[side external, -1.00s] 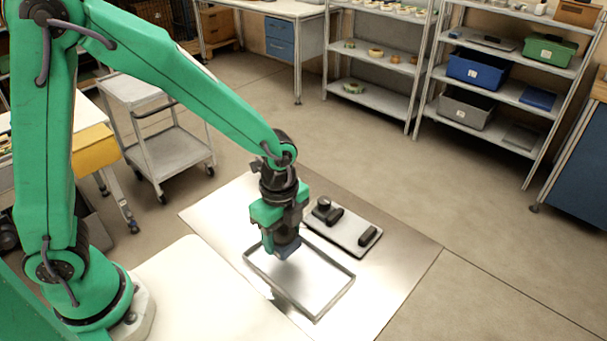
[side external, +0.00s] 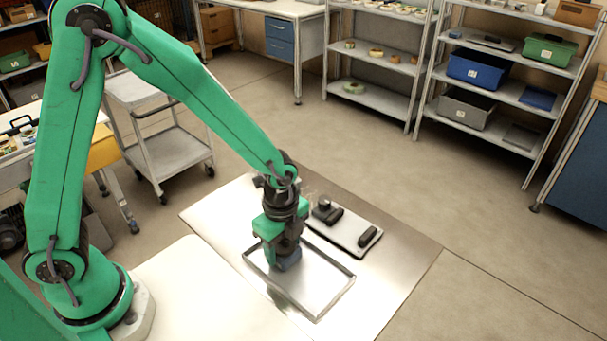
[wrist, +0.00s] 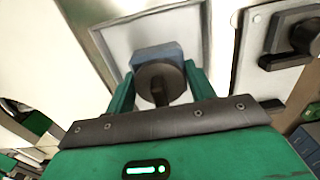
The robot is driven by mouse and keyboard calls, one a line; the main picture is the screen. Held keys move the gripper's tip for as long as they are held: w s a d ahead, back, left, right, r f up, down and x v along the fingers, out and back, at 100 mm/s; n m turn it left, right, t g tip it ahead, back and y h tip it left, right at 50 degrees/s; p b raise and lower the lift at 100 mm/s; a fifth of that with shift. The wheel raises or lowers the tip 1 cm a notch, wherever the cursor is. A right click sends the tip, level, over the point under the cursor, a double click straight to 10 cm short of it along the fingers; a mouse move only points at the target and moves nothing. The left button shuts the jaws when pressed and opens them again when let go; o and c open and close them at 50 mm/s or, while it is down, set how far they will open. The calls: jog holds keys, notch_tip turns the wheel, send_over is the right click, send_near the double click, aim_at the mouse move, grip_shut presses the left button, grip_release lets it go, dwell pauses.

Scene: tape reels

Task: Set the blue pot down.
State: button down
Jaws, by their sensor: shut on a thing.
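The blue pot (side external: 288,262) is a small dark blue block-like piece held at the end of my gripper (side external: 284,250), over the left part of a shallow metal tray (side external: 335,297). In the wrist view the pot (wrist: 152,54) shows beyond a dark round knob or lid between the two green fingers of my gripper (wrist: 160,88). The fingers are shut on it. The pot looks very low over the tray floor; I cannot tell whether it touches. The tray rim (wrist: 207,45) also shows around the pot in the wrist view.
A light board (side external: 350,232) with several dark pieces lies just behind the tray on the metal sheet (side external: 400,255). A white surface (side external: 200,300) lies at the front left. The right part of the tray is empty. Shelves (side external: 505,90) and a trolley (side external: 170,150) stand farther back.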

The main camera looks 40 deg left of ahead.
jog(key=shift+f, duration=0.1)
jog(key=c, duration=0.5)
grip_release()
jog(key=shift+r, duration=6.15)
